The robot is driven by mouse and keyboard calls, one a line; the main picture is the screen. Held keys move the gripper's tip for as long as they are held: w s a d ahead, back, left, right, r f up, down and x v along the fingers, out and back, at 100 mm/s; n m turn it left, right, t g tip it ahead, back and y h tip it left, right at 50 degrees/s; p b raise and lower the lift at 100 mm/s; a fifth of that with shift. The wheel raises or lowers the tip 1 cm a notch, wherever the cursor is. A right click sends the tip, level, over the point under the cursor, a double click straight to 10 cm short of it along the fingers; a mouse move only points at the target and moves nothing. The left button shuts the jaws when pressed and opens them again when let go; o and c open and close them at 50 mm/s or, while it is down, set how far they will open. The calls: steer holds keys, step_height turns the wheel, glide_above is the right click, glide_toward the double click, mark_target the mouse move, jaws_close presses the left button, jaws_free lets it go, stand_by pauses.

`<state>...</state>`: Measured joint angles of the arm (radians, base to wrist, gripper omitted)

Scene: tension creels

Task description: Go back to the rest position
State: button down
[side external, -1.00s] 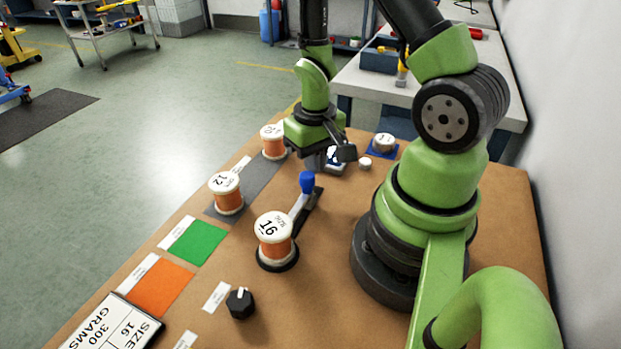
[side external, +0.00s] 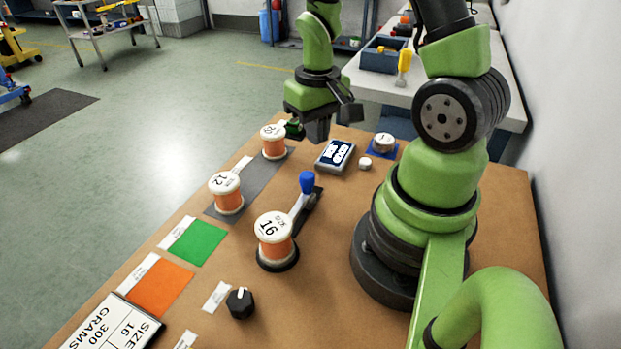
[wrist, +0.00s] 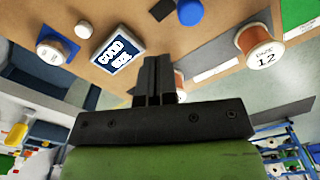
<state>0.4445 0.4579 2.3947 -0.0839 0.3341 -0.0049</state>
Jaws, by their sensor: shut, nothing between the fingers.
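My gripper (side external: 317,128) is shut and empty, raised above the far end of the brown work table (side external: 330,258). In the wrist view its closed fingers (wrist: 153,75) point over the table with nothing between them. It hangs beside the blue display box (side external: 335,155), which also shows in the wrist view (wrist: 119,50). The spool marked 20 (side external: 273,143) stands just left of the gripper. The spool marked 12 (side external: 227,197) stands nearer on the grey strip. The spool marked 16 (side external: 274,243) sits on a dark round base, by a lever with a blue knob (side external: 307,183).
A silver-white round piece (side external: 384,143) sits on a blue pad, with a small white button (side external: 365,164) beside it. Green (side external: 199,240) and orange (side external: 158,289) patches, a black dial (side external: 240,303) and a size sign (side external: 113,327) lie nearer. A grey bench (side external: 375,85) stands behind.

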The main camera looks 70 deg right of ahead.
steer(key=shift+r, duration=0.55)
steer(key=s+a+r+n+t+y, duration=0.1)
steer(key=s+a+r+t, duration=0.1)
steer(key=a+r, duration=0.4)
steer(key=s+a+r+n+t+y, duration=0.1)
steer(key=s+a+r+t, duration=0.2)
steer(key=r, duration=0.9)
steer(key=a+t, duration=0.2)
steer(key=a, duration=0.1)
steer(key=shift+s+r, duration=0.15)
